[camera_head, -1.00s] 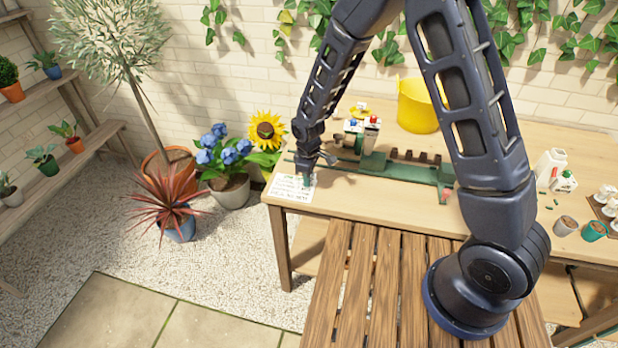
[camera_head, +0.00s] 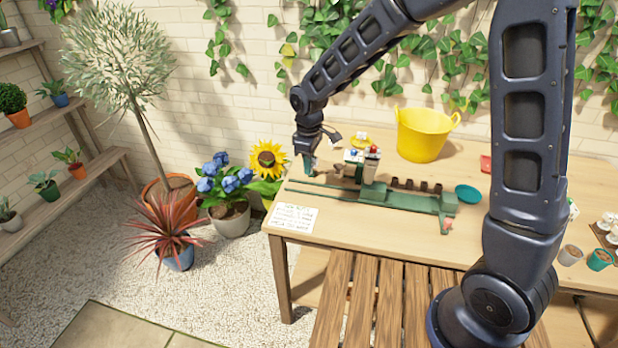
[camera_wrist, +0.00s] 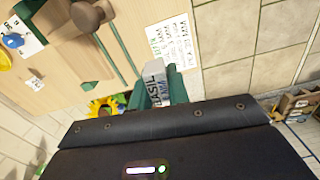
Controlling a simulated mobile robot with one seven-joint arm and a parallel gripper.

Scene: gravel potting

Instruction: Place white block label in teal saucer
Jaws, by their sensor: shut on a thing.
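My gripper (camera_head: 308,168) is raised above the back left part of the table, left of the green rail fixture. In the wrist view, its teal fingers (camera_wrist: 160,86) are shut on a white block label (camera_wrist: 157,88) with dark lettering that appears to read "BASIL". The block is too small to make out in the head view. The teal saucer (camera_head: 467,193) lies on the table, right of the fixture and well to the right of my gripper. It looks empty.
A green rail fixture (camera_head: 400,198) with small dark pots stands mid-table. Small items with red and blue tops (camera_head: 362,156) are behind it. A yellow tub (camera_head: 422,135) and a red dish (camera_head: 486,163) are farther back. A written sheet (camera_head: 294,218) lies at the front left corner.

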